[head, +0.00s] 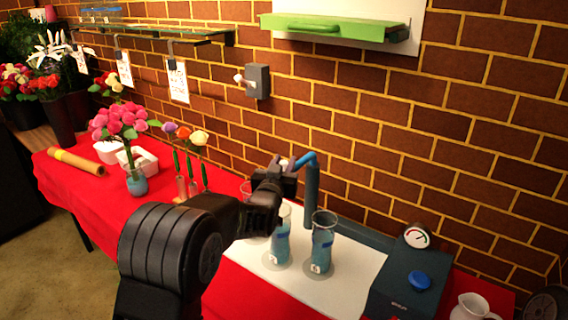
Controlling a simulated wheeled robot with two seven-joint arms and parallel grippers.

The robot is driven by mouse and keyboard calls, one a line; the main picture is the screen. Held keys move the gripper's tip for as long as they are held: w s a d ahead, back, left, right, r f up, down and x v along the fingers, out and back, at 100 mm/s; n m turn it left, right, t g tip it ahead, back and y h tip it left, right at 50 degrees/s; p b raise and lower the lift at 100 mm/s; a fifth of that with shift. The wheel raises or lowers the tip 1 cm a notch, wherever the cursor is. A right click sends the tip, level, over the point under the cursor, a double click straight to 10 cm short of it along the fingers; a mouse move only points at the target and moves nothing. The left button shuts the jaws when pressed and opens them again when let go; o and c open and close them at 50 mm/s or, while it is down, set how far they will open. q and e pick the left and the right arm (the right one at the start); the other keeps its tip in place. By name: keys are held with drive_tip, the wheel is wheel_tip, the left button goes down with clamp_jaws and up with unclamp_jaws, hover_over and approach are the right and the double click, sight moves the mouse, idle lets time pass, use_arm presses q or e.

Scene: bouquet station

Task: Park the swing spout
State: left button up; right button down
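The blue swing spout (306,159) tops an upright blue post (312,196) behind the glasses, its short arm pointing left. My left gripper (284,163) is at the spout's left end, with its fingers pointing away towards the wall. A small pale bit shows between the fingers. The fingers are small and dark, so I cannot tell whether they grip the spout or only sit beside it. Two glass vases with blue liquid, the left one (281,244) and the right one (322,244), stand below on a white mat (350,272). My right gripper is out of view.
A dark box with a gauge (417,237) and blue button (419,281) stands right of the mat. A white jug (472,308) is at the front right. A pink bouquet (122,122) and single flowers stand left. A switch (257,81) and green-lidded shelf (335,30) are on the wall.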

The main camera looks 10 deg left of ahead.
use_arm(q)
clamp_jaws()
idle(1.0)
